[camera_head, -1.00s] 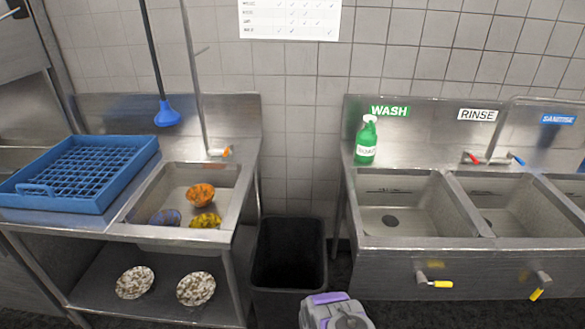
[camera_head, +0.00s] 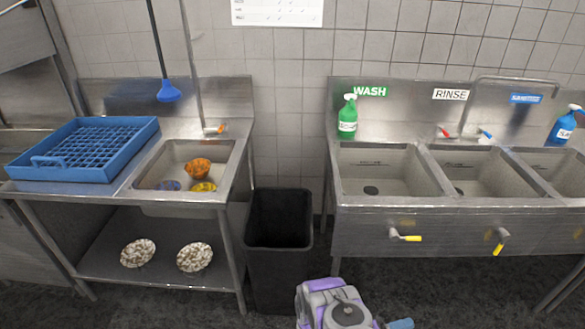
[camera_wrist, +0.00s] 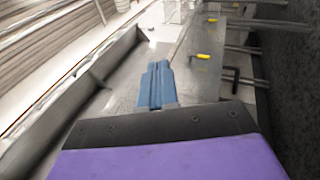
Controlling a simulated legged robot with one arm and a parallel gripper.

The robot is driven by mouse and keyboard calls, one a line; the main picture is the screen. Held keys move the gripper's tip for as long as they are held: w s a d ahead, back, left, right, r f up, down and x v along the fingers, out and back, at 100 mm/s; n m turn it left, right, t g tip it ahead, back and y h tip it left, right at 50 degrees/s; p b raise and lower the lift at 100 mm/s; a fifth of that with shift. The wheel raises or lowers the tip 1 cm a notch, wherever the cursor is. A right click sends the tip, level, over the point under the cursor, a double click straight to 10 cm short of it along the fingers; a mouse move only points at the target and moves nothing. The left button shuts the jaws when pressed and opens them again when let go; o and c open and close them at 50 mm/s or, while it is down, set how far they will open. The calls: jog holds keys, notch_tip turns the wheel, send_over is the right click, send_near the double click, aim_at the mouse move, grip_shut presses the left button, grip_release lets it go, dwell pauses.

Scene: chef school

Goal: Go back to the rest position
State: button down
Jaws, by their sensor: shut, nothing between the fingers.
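My gripper shows at the bottom of the head view, where its blue fingers (camera_head: 401,323) point right beside my purple and grey arm. In the wrist view its blue fingers (camera_wrist: 156,85) are together with nothing between them. No object is held. The gripper is in front of the sink counters, apart from the black bin behind it.
A black bin (camera_head: 279,262) stands between the left sink table (camera_head: 210,205) and the wash and rinse sinks (camera_head: 400,215). A blue rack (camera_head: 50,165), bowls in the left sink, and green (camera_head: 347,117) and blue (camera_head: 563,128) bottles are visible. Dark floor lies in front.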

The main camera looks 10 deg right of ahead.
jog(key=w+a+r+m+t+y, duration=0.1)
jog(key=w+r+t+y, duration=0.15)
jog(key=w, duration=0.55)
jog(key=w+a+r+m+t+y, duration=0.1)
jog(key=w+t+y, duration=0.1)
jog(key=w+y, duration=0.35)
jog(key=w+a+r+m+t+y, duration=0.1)
jog(key=w+r+m+t, duration=0.1)
jog(key=w, duration=0.8)
jog(key=w+a+r+n+t+y, duration=0.1)
jog(key=w+a+r+t+y, duration=0.25)
jog(key=a+r+y, duration=1)
jog(key=s+a+r+n+g+y, duration=0.1)
jog(key=s+a+r+g, duration=0.1)
jog(key=s+a+r, duration=0.5)
jog(key=s+a+r+n+g+y, duration=0.1)
jog(key=s+a+r+g, duration=0.1)
jog(key=s+a+r, duration=0.5)
jog(key=s+r+g+h, duration=0.1)
jog(key=s+g, duration=0.2)
jog(key=s, duration=1.3)
jog(key=s+d+r+g+h, duration=0.1)
jog(key=s+r+g, duration=0.1)
jog(key=s, duration=1.5)
jog(key=shift+d+r+g, duration=0.15)
jog(key=shift+r+g, duration=0.1)
jog(key=shift+g, duration=0.55)
